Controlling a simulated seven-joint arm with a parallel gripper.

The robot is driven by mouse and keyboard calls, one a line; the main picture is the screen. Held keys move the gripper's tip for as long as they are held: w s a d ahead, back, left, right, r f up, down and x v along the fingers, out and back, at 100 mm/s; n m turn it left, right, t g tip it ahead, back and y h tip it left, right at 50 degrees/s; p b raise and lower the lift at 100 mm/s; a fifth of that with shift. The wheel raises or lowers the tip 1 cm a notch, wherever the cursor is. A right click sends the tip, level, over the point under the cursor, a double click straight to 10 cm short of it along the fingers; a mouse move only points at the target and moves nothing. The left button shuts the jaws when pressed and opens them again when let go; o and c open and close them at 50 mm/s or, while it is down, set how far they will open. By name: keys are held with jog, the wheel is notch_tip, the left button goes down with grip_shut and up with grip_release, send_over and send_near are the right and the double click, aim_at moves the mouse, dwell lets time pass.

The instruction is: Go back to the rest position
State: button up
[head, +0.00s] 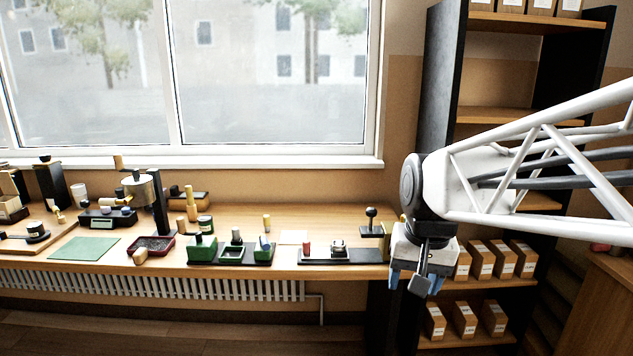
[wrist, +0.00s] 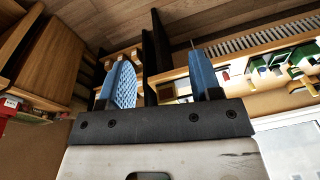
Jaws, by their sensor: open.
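My gripper (head: 415,284) hangs pointing down at the right end of the workbench, in front of the dark shelf unit. Its two blue fingers are spread apart with nothing between them. In the wrist view my gripper (wrist: 163,82) is also open and empty, with the shelf's dark upright and the floor behind it. My white lattice arm reaches in from the right edge of the head view.
The wooden bench (head: 345,225) holds a black tray (head: 340,257), a green-and-black holder (head: 231,252), a dark red tray (head: 151,249) and a green mat (head: 85,248). A shelf unit (head: 440,100) with small boxes (head: 482,260) stands behind my gripper. A radiator (head: 200,287) runs below the bench.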

jog(key=s+d+f+n, duration=0.1)
jog(key=s+f, duration=0.1)
jog(key=s, duration=0.5)
jog(key=s+d+f+t, duration=0.1)
jog(key=s+f, duration=0.2)
jog(key=s, duration=0.4)
jog(key=shift+f+n+h, duration=0.3)
jog(key=shift+n+h, duration=0.1)
jog(key=shift+d, duration=0.1)
dwell(1.4)
